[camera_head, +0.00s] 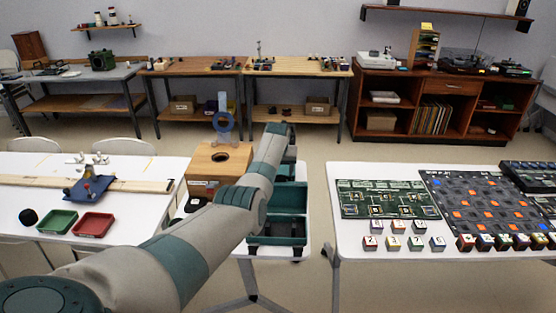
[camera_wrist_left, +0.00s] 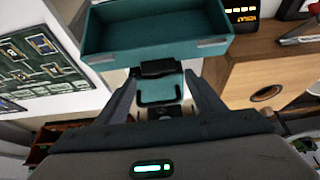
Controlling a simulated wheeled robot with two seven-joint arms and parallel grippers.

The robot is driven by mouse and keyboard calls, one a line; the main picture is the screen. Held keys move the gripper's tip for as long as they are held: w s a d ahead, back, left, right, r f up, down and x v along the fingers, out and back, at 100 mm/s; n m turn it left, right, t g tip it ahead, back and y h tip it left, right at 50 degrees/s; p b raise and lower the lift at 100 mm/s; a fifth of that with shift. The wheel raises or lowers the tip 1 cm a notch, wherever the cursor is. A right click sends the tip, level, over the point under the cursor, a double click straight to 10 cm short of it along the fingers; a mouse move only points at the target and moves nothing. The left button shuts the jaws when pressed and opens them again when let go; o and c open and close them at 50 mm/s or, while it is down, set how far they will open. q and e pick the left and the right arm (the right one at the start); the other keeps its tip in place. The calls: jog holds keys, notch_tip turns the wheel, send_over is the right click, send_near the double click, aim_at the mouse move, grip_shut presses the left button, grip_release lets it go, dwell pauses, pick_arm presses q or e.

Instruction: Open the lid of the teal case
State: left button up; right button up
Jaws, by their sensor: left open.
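The teal case (camera_head: 277,228) stands on a small white table in the middle of the head view, partly behind my left arm. Its dark inside shows, and a teal panel behind it looks like the raised lid (camera_head: 291,198). In the left wrist view a hollow teal shell (camera_wrist_left: 155,32) with two grey latches on its rim fills the top, with a black handle (camera_wrist_left: 158,69) at its edge. My left gripper (camera_wrist_left: 161,80) is open, its fingers either side of the handle; contact is unclear. In the head view the fingers are hidden. My right gripper is out of view.
A wooden box with a round hole (camera_head: 220,158) stands left of the case. On the right, a white table (camera_head: 350,172) holds a green board (camera_head: 387,199), a dark board with orange squares and several small blocks. The left table holds green and red trays.

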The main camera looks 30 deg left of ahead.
pick_arm(q)
jog(key=shift+s+r, duration=0.1)
jog(key=shift+v, duration=0.8)
jog(key=b+v, duration=0.3)
jog(key=v, duration=1.2)
jog(key=shift+r, duration=0.2)
jog(key=shift+f, duration=0.1)
